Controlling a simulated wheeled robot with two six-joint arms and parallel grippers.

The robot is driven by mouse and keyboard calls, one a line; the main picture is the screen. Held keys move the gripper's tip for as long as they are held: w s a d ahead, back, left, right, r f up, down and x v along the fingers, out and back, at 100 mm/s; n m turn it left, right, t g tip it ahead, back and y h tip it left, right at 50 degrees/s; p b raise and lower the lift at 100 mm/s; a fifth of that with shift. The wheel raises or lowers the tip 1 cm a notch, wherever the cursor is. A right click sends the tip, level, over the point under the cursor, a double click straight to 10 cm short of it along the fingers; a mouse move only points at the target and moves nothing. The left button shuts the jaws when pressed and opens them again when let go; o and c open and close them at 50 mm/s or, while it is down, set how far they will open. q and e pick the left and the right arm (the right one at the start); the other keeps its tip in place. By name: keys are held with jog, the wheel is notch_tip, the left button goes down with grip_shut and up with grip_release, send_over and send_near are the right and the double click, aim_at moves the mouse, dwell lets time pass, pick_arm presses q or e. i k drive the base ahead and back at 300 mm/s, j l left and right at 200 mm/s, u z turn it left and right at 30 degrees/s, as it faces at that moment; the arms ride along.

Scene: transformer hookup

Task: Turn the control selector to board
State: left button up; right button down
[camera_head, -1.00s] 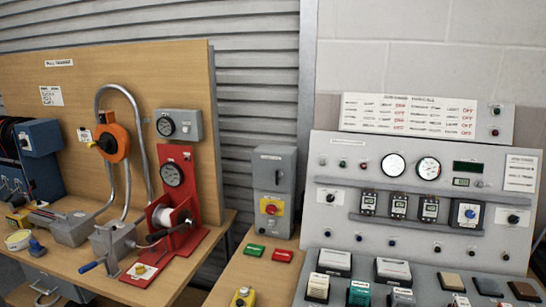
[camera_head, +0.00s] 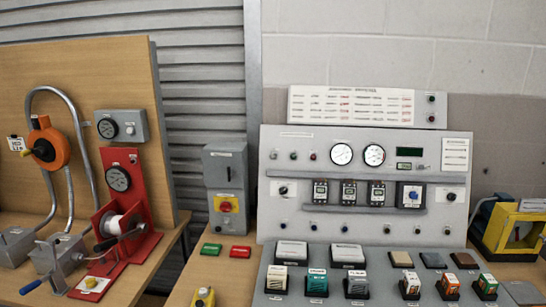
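The grey control board (camera_head: 365,150) stands on the right bench with gauges, meters and knobs. A black knob on a white plate (camera_head: 283,190) sits at its left, and another black knob on a white plate (camera_head: 451,196) at its right. A blue knob on a dark-framed white unit (camera_head: 413,195) sits beside the small meters. The labels are too small to read, so I cannot tell which knob is the control selector or where it points. Neither of my grippers is in view.
A grey switch box with a red knob (camera_head: 228,190) stands left of the board. Green (camera_head: 211,249) and red (camera_head: 240,252) blocks lie before it. Several small boxes line the board's front. A yellow machine (camera_head: 512,230) stands at right. A gap separates the left bench (camera_head: 140,280).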

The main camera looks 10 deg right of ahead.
aim_at(452, 197)
jog(key=z, duration=1.5)
jog(key=i+l, duration=0.15)
jog(key=l, duration=0.3)
jog(key=i+l+u, duration=0.1)
jog(key=l, duration=0.3)
jog(key=i+l, duration=0.2)
jog(key=l, duration=0.25)
jog(key=i+l+u, duration=0.1)
jog(key=l, duration=0.35)
jog(key=i+l, duration=0.15)
jog(key=l, duration=0.25)
jog(key=u, duration=0.05)
